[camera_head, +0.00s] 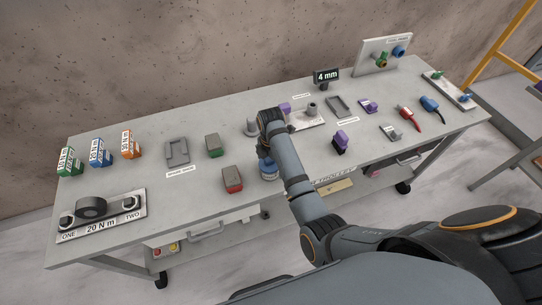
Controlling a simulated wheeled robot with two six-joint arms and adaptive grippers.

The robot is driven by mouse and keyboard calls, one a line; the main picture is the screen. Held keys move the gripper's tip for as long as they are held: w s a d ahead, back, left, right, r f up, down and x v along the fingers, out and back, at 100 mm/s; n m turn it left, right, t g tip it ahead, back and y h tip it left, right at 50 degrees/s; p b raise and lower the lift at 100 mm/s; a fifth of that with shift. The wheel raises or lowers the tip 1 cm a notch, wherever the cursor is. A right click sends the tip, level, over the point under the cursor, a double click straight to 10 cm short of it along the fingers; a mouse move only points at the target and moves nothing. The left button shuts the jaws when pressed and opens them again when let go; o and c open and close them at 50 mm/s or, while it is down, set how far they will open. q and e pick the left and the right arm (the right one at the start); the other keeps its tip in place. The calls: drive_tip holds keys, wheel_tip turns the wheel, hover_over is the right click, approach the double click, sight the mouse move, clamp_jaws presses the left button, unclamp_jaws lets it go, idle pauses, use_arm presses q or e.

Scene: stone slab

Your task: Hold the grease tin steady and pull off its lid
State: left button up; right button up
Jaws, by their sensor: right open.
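The grease tin appears as a small blue round tin (268,173) near the front middle of the bench, partly covered by my right forearm. My right gripper (264,155) points down at the tin from above, with my wrist bent over it. It is open. The fingers are small and partly hidden behind the forearm, so I cannot tell whether they touch the tin. The lid cannot be made out clearly. My left gripper is not in view.
Bare bench (185,205) lies at the front left.

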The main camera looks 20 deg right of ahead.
drive_tip(key=shift+f, duration=0.4)
drive_tip(key=c, duration=1.8)
drive_tip(key=shift+o, duration=0.2)
drive_tip(key=o, duration=1.8)
drive_tip(key=shift+r, duration=0.1)
wheel_tip(320, 180, up, 7)
drive_tip(key=shift+r, duration=0.2)
